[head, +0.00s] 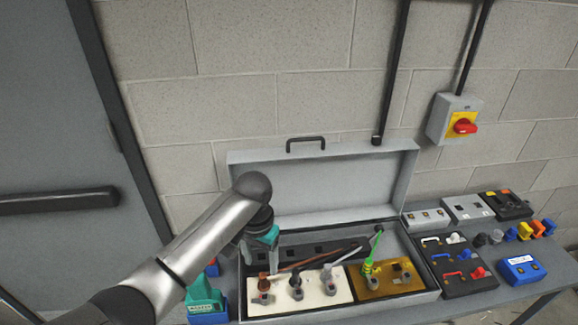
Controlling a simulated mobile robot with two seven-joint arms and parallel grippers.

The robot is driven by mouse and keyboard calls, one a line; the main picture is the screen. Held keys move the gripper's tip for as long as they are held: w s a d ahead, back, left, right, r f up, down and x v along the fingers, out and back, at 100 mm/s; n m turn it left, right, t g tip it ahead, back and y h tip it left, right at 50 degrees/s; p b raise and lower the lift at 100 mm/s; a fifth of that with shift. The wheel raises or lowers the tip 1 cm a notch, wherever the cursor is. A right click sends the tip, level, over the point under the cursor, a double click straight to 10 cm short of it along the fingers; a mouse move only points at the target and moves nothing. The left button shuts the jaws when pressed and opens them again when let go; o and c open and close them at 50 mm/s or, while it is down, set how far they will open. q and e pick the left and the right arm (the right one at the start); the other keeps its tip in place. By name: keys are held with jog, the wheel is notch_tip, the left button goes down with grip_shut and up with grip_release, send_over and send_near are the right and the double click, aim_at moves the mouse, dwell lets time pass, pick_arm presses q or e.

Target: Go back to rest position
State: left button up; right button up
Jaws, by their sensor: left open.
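My left arm (208,228) comes in from the bottom left and reaches over the left part of an open grey case (405,165). My left gripper (273,266) points down, with teal parts by its wrist. It is open, and I see nothing held in it. Its tips are near a brown-topped fitting (263,283) on a white panel (318,297) in the case; whether they touch it I cannot tell. The arm hides the case's left side. My right gripper is not in view.
A black tray (465,282), a blue box (521,269) and small coloured parts stand to the right. A teal-and-blue tool (204,300) stands left. A switch box (455,119) hangs on the wall.

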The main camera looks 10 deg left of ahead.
pick_arm(q)
jog(key=s+d+f+t+h, duration=0.1)
jog(key=s+d+f, duration=0.1)
jog(key=s, duration=0.3)
jog(key=s+d+f+h, duration=0.1)
jog(key=s+d+f, duration=0.1)
jog(key=s, duration=0.4)
jog(key=s+a+r+n+t+y, duration=0.1)
jog(key=s+a+r, duration=0.1)
jog(key=s+a, duration=0.3)
jog(key=s+a+r+t+y, duration=0.1)
jog(key=s+a+r+t, duration=0.15)
jog(key=s, duration=0.45)
notch_tip(320, 180, down, 35)
jog(key=s+g+b, duration=0.2)
jog(key=s+b, duration=0.1)
jog(key=b, duration=1)
jog(key=s+a+f+b, duration=0.1)
jog(key=s+f+b, duration=0.4)
jog(key=f, duration=0.7)
jog(key=s+a+f+g+b, duration=0.1)
jog(key=s+f+b, duration=0.4)
jog(key=s+f, duration=0.4)
notch_tip(320, 180, down, 3)
jog(key=shift+s+a, duration=0.3)
jog(key=shift+a, duration=0.1)
